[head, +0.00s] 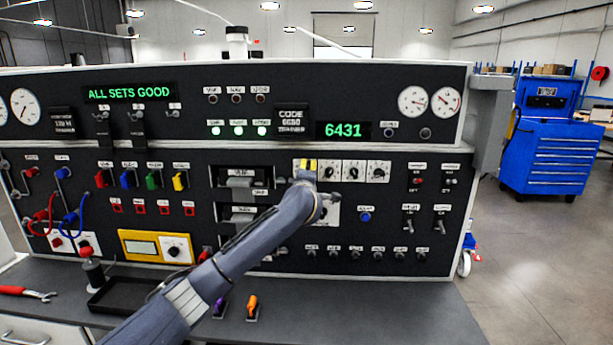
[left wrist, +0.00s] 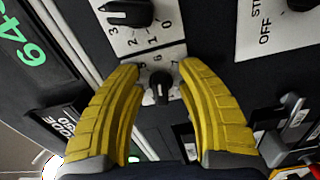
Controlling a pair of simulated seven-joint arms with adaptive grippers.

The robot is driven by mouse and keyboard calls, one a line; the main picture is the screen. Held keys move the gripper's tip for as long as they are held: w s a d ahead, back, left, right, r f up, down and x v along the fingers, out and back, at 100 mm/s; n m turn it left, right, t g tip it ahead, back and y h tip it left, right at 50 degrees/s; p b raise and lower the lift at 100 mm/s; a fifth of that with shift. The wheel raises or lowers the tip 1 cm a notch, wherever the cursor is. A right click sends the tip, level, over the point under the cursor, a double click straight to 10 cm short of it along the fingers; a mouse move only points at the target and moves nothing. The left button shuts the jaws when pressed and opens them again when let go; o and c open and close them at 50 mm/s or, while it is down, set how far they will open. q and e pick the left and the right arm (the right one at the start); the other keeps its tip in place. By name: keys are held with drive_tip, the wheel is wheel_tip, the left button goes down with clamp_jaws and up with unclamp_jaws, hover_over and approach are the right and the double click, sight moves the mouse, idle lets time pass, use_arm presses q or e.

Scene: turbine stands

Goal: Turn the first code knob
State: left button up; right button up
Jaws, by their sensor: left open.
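A row of white-plated code knobs sits on the black panel under the green 6431 display (head: 343,130). My left gripper (head: 306,165) is at the left end of this row in the head view and covers the first knob. In the left wrist view, the first code knob (left wrist: 161,87) is black with a pale pointer line. It lies between the open yellow fingers of my left gripper (left wrist: 158,75), with gaps showing on both sides. The second code knob (left wrist: 130,12) is beyond it, with digits around it. My right gripper is not seen.
A placard (head: 292,121) reading CODE and what looks like 6650 is left of the display. A large white knob plate (head: 326,213) is below the row, partly behind my arm. The desk (head: 400,310) is clear at right.

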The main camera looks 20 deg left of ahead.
use_arm(q)
drive_tip(key=v, duration=1.2)
idle(0.8)
drive_tip(key=shift+o, duration=0.2)
idle(0.9)
